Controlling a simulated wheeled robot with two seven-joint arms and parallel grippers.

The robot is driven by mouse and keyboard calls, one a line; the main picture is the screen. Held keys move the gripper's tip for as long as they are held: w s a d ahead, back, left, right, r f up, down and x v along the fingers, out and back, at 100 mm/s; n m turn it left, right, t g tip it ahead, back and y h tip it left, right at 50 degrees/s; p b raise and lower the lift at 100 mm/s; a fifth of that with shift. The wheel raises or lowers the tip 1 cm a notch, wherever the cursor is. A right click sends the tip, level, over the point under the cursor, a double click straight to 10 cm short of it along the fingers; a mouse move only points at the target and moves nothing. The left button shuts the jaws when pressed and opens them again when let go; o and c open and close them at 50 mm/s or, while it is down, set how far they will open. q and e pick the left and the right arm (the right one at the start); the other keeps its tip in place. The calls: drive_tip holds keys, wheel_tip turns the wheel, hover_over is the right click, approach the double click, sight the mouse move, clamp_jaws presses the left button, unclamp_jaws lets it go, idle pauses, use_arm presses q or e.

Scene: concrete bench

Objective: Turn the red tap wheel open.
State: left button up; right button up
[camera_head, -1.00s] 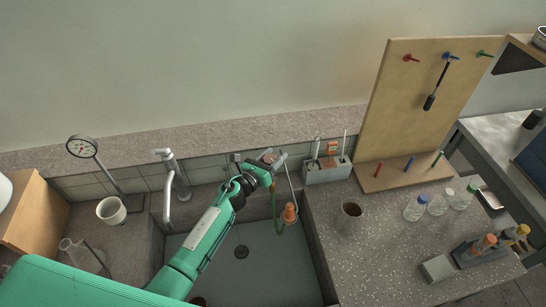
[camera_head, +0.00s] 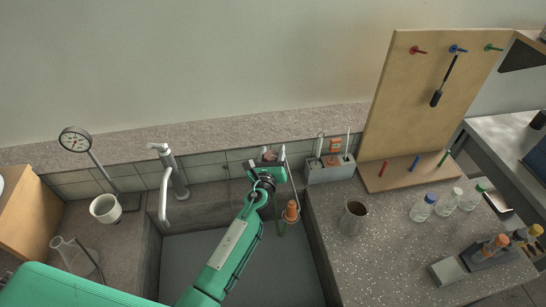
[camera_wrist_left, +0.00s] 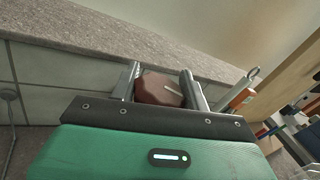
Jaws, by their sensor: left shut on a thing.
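The red tap wheel (camera_wrist_left: 155,92) shows in the left wrist view as a dull red, many-sided knob with a pale mark on it. It sits between the two fingers of my left gripper (camera_wrist_left: 165,85), which is shut on it. In the head view the wheel (camera_head: 270,156) is a small reddish patch at the tiled wall behind the sink. My left gripper (camera_head: 267,163) reaches it from the front, and its fingers hide part of the wheel. My right gripper is not in view.
An orange-tipped item (camera_head: 291,210) hangs close right of my gripper. A grey holder (camera_head: 330,170) and brown cup (camera_head: 354,215) are farther right.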

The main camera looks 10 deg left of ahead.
use_arm(q)
drive_tip(key=shift+a+n+y, duration=0.1)
drive_tip(key=shift+n+y, duration=0.3)
drive_tip(key=shift+y, duration=0.2)
drive_tip(key=o, duration=0.7)
drive_tip(key=shift+s, duration=0.1)
drive_tip(key=s+d+b, duration=0.1)
drive_tip(key=s+b, duration=0.1)
drive_tip(key=s, duration=1.1)
drive_tip(key=shift+s+d+b, duration=0.2)
drive_tip(key=shift+s+b, duration=0.1)
drive_tip(key=shift+o, duration=0.3)
